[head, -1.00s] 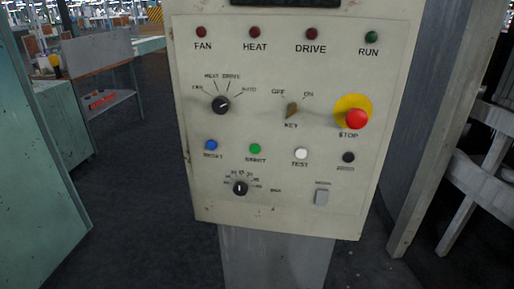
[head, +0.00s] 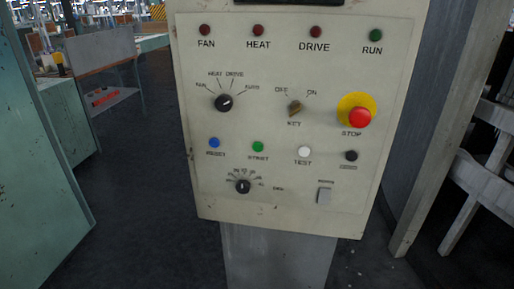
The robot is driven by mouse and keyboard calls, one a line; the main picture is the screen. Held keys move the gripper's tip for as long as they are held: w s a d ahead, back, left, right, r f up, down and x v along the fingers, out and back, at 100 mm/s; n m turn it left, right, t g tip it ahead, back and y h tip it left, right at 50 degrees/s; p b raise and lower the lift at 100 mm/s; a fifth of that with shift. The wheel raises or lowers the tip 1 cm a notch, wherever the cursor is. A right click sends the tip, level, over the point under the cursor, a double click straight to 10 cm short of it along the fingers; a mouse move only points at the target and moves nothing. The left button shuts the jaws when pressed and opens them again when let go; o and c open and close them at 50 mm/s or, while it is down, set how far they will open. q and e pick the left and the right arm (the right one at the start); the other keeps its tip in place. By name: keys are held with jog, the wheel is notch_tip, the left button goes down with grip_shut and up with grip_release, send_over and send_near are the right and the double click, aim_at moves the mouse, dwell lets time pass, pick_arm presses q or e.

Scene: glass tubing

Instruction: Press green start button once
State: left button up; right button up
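The green start button (head: 258,147) is a small round button on the cream control panel (head: 230,205), in the middle of the head view. The label below it is blurred. A blue button (head: 214,143) is to its left, and a white button (head: 304,151) marked TEST is to its right. Nothing covers the green button. Neither of my grippers shows in the head view.
A red stop button (head: 360,118) on a yellow disc, a key switch (head: 295,108), a selector knob (head: 224,102) and a lower dial (head: 243,186) share the panel. Teal cabinets (head: 40,190) stand left, a grey post (head: 430,130) right. Dark floor lies between.

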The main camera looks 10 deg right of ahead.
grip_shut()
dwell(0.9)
